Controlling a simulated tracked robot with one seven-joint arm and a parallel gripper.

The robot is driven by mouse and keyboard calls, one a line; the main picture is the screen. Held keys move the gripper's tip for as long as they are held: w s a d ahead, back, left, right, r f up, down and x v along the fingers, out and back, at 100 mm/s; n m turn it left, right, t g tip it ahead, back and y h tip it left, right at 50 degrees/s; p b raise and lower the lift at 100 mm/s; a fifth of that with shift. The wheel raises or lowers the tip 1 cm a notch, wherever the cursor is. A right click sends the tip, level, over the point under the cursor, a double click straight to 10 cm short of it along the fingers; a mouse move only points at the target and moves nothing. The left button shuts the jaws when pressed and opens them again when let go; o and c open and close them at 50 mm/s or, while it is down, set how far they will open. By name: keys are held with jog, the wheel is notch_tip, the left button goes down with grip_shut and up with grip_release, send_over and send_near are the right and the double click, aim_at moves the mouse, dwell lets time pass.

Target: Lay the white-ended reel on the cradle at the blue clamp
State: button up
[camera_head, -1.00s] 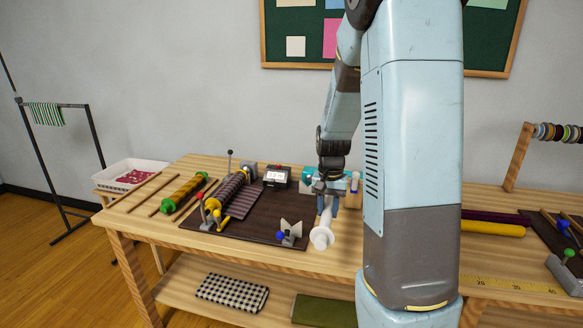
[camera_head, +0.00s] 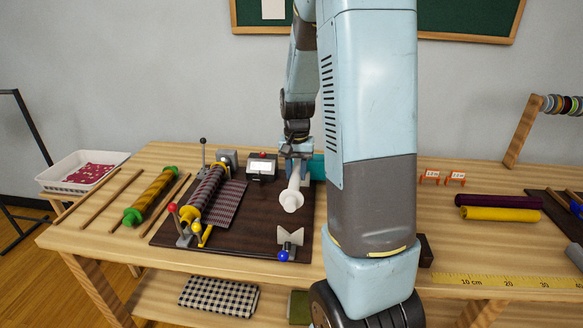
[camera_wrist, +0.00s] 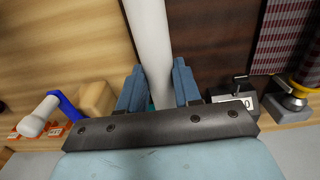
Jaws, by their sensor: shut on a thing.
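The white-ended reel (camera_head: 291,195) is a pale tube with a round white end. My gripper (camera_head: 297,152) is shut on it and holds it over the dark board, its white end toward the camera. In the wrist view the reel's white tube (camera_wrist: 149,35) runs between the two blue fingers of my gripper (camera_wrist: 158,82). The cradle (camera_head: 290,237), a pale V-shaped holder, stands near the board's front right corner, with the blue clamp (camera_head: 283,256) at its front. The reel's end appears just behind the cradle, apart from it. The reel's far end is hidden by my gripper.
The dark board (camera_head: 240,235) also bears a striped roll (camera_head: 206,190) in a stand with red and yellow knobs. A green-ended yellow roll (camera_head: 150,197) and wooden sticks lie left. A counter box (camera_head: 262,167) stands behind. My arm blocks the table's middle.

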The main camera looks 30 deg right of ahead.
jog(key=shift+f, duration=4.1)
jog(key=o, duration=1.1)
